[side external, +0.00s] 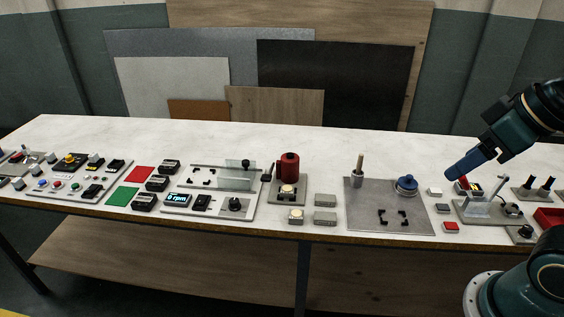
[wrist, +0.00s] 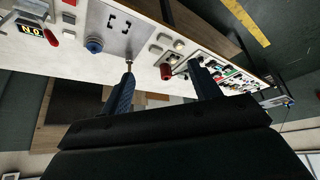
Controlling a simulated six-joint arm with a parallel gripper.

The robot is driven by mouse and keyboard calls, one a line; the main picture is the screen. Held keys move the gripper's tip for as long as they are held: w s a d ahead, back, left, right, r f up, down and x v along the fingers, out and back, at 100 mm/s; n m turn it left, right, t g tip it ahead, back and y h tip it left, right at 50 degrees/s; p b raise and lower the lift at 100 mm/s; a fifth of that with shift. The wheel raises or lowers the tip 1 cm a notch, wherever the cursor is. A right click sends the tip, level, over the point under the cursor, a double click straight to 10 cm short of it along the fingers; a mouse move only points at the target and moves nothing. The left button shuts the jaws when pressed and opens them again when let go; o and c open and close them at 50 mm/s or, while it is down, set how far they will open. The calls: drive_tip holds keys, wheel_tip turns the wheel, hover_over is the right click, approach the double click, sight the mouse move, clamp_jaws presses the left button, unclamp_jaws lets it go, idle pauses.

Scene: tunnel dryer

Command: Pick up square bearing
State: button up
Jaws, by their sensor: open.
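I cannot tell for sure which part is the square bearing. A square grey block with a pale round centre (side external: 296,216) sits on the bench near its front edge, and a like one (side external: 287,190) sits on a small plate in front of a red cylinder (side external: 289,167). Two plain grey blocks (side external: 325,200) lie just right of them. My gripper (side external: 452,173) is at the right, above the bench and well apart from these blocks. In the wrist view my gripper (wrist: 161,69) has its blue fingers wide apart with nothing held between them.
A grey plate (side external: 365,214) with black corner brackets carries a wooden-handled peg (side external: 358,169) and a blue knob (side external: 406,185). A fixture plate (side external: 475,213) stands below my gripper. Control panels fill the left. The bench's back strip is clear; boards (side external: 335,75) lean behind.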

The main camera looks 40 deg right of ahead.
drive_tip(key=shift+w, duration=0.1)
drive_tip(key=w+f+n+g+y, duration=0.15)
drive_tip(key=w+n, duration=0.35)
drive_tip(key=w, duration=1.7)
drive_tip(key=w+d+f+n+y, duration=0.1)
drive_tip(key=w+f+n, duration=0.3)
drive_tip(key=w+f, duration=1.1)
wheel_tip(320, 180, down, 3)
drive_tip(key=shift+w+d+r+g+y, duration=0.25)
drive_tip(key=shift+d+g+y, duration=0.1)
drive_tip(key=shift+g, duration=0.1)
drive_tip(key=shift+f, duration=0.1)
hover_over(287, 192)
drive_tip(key=d, duration=0.3)
drive_tip(key=shift+s+f, duration=0.25)
drive_tip(key=shift+f, duration=1.65)
drive_tip(key=shift+s+f, duration=0.2)
drive_tip(key=shift+f, duration=1.65)
